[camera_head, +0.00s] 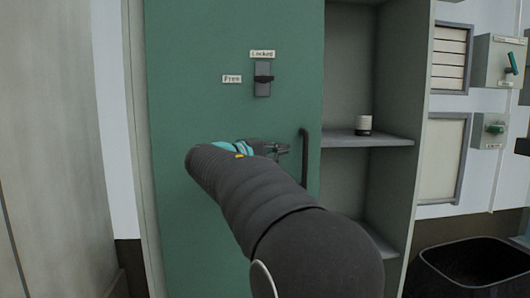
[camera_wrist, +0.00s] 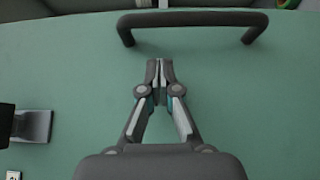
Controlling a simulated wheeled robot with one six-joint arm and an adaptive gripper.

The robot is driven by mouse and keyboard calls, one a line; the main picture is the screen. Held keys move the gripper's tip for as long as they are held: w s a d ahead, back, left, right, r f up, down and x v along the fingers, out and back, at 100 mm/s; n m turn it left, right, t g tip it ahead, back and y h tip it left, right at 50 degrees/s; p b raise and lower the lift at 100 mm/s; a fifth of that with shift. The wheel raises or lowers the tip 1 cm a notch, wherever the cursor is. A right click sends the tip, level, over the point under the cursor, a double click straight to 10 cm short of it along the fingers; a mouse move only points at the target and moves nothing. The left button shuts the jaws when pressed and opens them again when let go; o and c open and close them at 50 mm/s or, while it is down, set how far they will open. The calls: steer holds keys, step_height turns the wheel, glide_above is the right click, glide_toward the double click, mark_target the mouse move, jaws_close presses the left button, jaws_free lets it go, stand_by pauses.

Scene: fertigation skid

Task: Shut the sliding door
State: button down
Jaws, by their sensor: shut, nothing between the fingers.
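The green sliding door (camera_head: 225,125) covers the left part of the cabinet, and the right part stands open. A dark bar handle (camera_head: 305,157) is upright near the door's right edge; it also shows across the top of the wrist view (camera_wrist: 192,19). My gripper (camera_head: 280,149) is shut and empty, in front of the door just left of the handle. In the wrist view the fingertips (camera_wrist: 160,68) point towards the handle, with a gap between. A dark latch (camera_head: 263,79) sits higher on the door, its lever horizontal beside the "Free" label (camera_head: 232,79); "Locked" (camera_head: 262,54) is above.
The open bay has a grey shelf (camera_head: 365,139) with a small white and dark container (camera_head: 364,124). Switch boxes (camera_head: 500,62) hang on the wall to the right. A black bin (camera_head: 470,268) stands at lower right. My forearm hides the lower door.

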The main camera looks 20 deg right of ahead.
mark_target(293, 149)
steer(key=shift+s+d, duration=0.5)
steer(key=shift+d, duration=0.2)
steer(key=shift+s+d, duration=0.45)
steer(key=shift+d, duration=0.2)
steer(key=shift+d, duration=0.1)
